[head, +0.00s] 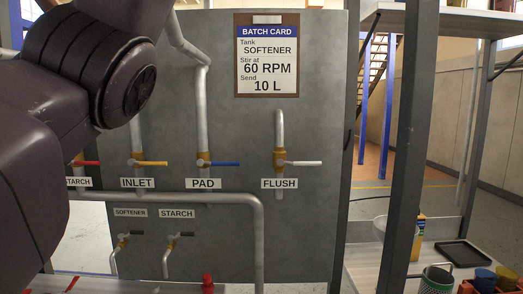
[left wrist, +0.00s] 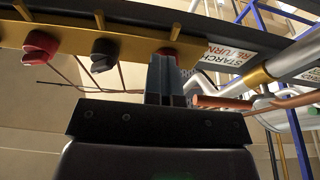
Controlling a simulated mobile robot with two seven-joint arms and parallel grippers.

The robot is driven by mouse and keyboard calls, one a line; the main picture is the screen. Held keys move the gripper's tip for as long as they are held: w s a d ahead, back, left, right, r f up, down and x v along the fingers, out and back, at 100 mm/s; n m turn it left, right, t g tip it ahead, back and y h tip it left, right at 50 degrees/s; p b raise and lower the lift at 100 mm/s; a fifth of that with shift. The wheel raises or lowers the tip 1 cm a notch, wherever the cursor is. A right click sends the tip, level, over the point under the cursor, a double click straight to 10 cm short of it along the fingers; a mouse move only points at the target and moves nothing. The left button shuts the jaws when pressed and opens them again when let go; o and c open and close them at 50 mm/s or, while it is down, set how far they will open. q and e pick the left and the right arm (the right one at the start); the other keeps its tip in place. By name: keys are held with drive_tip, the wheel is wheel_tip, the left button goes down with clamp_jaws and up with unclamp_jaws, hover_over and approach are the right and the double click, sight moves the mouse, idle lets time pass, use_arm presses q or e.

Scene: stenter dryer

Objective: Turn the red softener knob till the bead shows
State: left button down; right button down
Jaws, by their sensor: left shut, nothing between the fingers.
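In the left wrist view a red knob (left wrist: 40,47) and a black knob (left wrist: 104,54) sit along a yellow-brown rail at the upper left. Another red part (left wrist: 168,51) shows just beyond my left fingertips and is mostly hidden by them. My left gripper (left wrist: 166,63) is shut and empty, its tips close to that part; I cannot tell if they touch. No softener name or bead is readable by these knobs. In the head view a small red part (head: 207,284) shows at the bottom edge. My right gripper is in neither view.
A grey panel (head: 305,140) carries labelled pipes, coloured valve levers and a batch card (head: 267,55) reading softener, 60 RPM, 10 L. My left arm covers the left of the head view. A shelf with a black tray (head: 463,254) and cups stands right. Pipes lie right of my left gripper.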

use_arm(q)
drive_tip(key=shift+w+a+f, duration=0.2)
drive_tip(key=shift+a, duration=0.1)
drive_tip(key=shift+a+b, duration=0.4)
drive_tip(key=shift+b, duration=0.05)
drive_tip(key=shift+a+r, duration=0.35)
drive_tip(key=shift+a, duration=0.1)
drive_tip(key=b+v, duration=0.3)
drive_tip(key=v, duration=0.3)
drive_tip(key=shift+a+r, duration=0.1)
drive_tip(key=shift+r, duration=0.1)
idle(0.6)
